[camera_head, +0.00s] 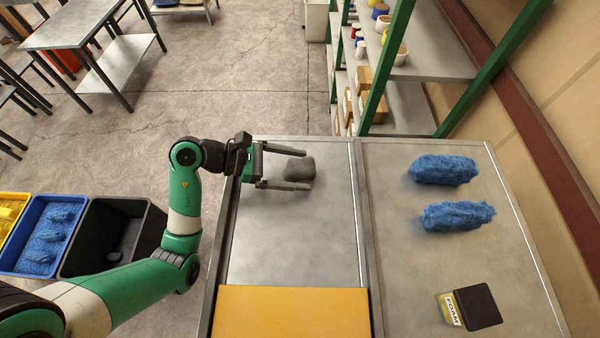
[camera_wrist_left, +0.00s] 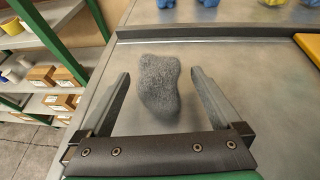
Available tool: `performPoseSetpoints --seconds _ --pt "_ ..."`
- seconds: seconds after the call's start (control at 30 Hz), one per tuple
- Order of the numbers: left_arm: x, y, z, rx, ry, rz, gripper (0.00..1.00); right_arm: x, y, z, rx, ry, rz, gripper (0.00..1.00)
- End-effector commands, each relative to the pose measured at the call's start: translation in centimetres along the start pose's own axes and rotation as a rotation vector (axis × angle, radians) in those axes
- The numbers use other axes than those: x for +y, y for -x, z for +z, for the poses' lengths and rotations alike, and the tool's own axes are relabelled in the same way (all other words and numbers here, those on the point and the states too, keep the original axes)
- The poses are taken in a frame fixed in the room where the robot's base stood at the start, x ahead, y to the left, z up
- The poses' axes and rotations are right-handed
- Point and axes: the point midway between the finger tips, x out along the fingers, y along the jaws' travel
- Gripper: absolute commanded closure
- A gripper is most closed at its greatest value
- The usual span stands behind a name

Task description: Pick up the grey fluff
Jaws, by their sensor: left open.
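The grey fluff (camera_head: 299,168) is a small dark grey lump on the left metal table, near its far end. My left gripper (camera_head: 309,169) is open, with one finger on each side of the fluff. In the left wrist view the fluff (camera_wrist_left: 158,84) lies between the two spread fingers of the left gripper (camera_wrist_left: 160,76), with a gap visible on both sides. I cannot tell how high the fingers are above the table. My right gripper is not in view.
Two blue fluff pieces (camera_head: 443,170) (camera_head: 458,216) and a dark block with a foam label (camera_head: 478,306) lie on the right table. A yellow panel (camera_head: 290,312) covers the near left table. Black (camera_head: 152,240) and blue (camera_head: 22,262) bins stand left. A green-framed shelf (camera_head: 432,62) stands behind.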

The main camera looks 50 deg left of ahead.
Motion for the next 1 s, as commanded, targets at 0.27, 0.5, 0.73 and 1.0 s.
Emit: performPoseSetpoints --seconds 0.27,0.5,0.73,1.0 --pt "0.0 -1.01 0.13 0.0 0.0 0.001 0.02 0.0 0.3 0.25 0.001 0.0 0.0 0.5" --pt "-0.01 -0.98 0.11 0.0 0.0 0.001 0.39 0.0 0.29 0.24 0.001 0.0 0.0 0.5" --pt "-0.01 -0.98 0.1 0.0 0.0 0.001 0.81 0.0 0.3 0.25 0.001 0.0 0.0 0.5" --pt "-0.01 -0.96 0.12 0.0 0.0 0.001 0.91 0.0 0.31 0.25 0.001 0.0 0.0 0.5"
